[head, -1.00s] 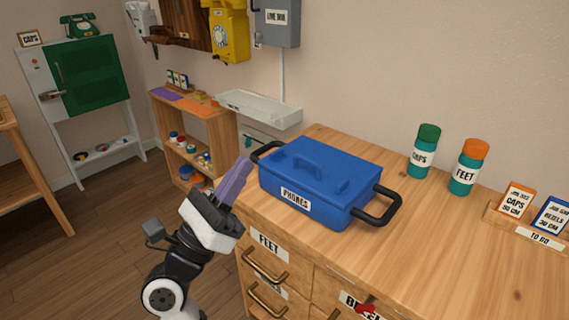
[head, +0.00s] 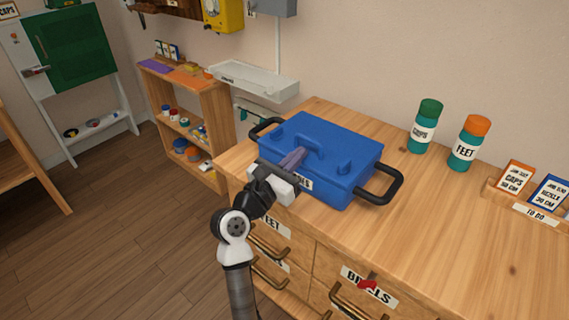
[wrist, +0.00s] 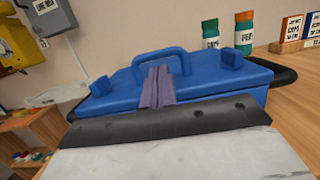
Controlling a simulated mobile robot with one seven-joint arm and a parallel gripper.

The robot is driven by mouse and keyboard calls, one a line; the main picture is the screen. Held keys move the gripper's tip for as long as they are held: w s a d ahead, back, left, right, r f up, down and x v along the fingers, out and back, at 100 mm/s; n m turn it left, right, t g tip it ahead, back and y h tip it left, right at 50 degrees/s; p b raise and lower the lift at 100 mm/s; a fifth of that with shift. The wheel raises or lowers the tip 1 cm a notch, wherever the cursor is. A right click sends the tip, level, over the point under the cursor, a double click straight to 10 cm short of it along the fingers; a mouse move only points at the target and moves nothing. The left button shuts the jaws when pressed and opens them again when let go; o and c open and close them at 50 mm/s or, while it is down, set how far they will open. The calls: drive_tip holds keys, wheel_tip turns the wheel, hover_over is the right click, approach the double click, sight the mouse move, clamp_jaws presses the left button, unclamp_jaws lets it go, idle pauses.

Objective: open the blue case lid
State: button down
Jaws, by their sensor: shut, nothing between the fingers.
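The blue case (head: 322,190) sits on the wooden cabinet top with its lid (head: 345,147) down. It has black side handles and a blue handle (head: 310,146) on the lid. Its front label is mostly hidden by my gripper. My gripper (head: 298,154) is shut and empty, its purple fingers reaching over the case's front edge toward the lid handle. In the wrist view, the fingers (wrist: 156,85) point at the lid handle (wrist: 158,54), and the lid (wrist: 112,82) shows between two small blue blocks. I cannot tell whether the fingers touch the lid.
A green-capped bottle (head: 424,127) and an orange-capped bottle (head: 469,143) stand right of the case. A card holder (head: 528,207) is at the far right. A white shelf (head: 252,81) is on the wall behind left.

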drive_tip(key=shift+w+d+r, duration=0.1)
drive_tip(key=shift+w+d, duration=0.25)
drive_tip(key=shift+w, duration=0.1)
drive_tip(key=shift+r, duration=0.1)
drive_tip(key=shift+r+g+p, duration=0.3)
drive_tip(key=shift+r+p, duration=0.25)
drive_tip(key=shift+p, duration=0.5)
